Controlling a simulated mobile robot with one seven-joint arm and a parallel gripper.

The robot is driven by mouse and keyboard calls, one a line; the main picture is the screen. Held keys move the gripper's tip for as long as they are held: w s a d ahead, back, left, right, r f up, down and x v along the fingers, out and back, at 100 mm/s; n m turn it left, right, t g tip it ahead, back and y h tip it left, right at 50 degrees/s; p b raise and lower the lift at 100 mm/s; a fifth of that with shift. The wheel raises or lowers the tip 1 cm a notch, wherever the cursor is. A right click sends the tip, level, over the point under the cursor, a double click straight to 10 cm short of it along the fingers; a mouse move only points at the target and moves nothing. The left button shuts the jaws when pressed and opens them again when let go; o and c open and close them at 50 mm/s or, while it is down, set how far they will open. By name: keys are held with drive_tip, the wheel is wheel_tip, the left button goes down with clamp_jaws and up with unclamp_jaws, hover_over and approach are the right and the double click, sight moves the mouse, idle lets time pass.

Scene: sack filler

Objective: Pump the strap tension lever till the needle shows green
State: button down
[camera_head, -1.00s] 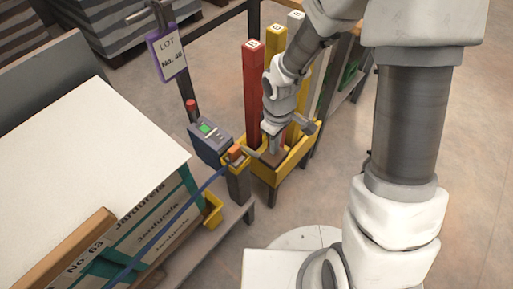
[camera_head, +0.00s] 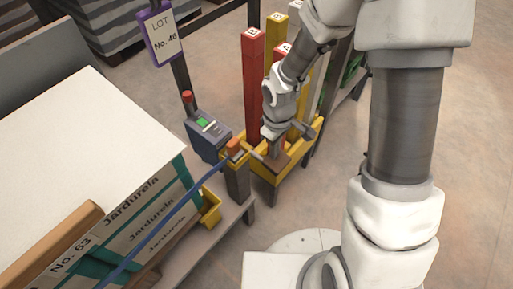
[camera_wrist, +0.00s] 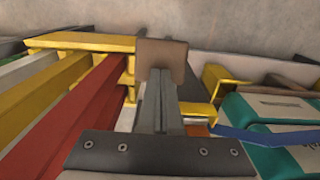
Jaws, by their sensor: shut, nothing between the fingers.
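The strap tensioner is a blue-grey box (camera_head: 207,135) beside the pallet stack in the head view. Its top face carries a small green patch (camera_head: 202,122); a needle is too small to make out. An orange part (camera_head: 233,145) sits at its near right corner, and a short dark bar reaches right from there towards my gripper (camera_head: 277,146). In the wrist view my gripper's grey fingers (camera_wrist: 160,100) are together and empty. A brown plate (camera_wrist: 162,57) shows at their tips; whether it touches them, or belongs to the lever, I cannot tell.
A yellow rack (camera_head: 292,165) holding red, yellow and white posts stands around and behind my gripper. A purple-edged lot sign (camera_head: 161,38) hangs above. Open floor (camera_head: 460,150) lies right.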

wheel_tip(320, 180, down, 4)
drive_tip(key=shift+r+b, duration=0.2)
drive_tip(key=shift+b, duration=0.85)
drive_tip(key=shift+r, duration=0.1)
wheel_tip(320, 180, up, 9)
drive_tip(key=p, duration=0.8)
drive_tip(key=shift+r, duration=0.1)
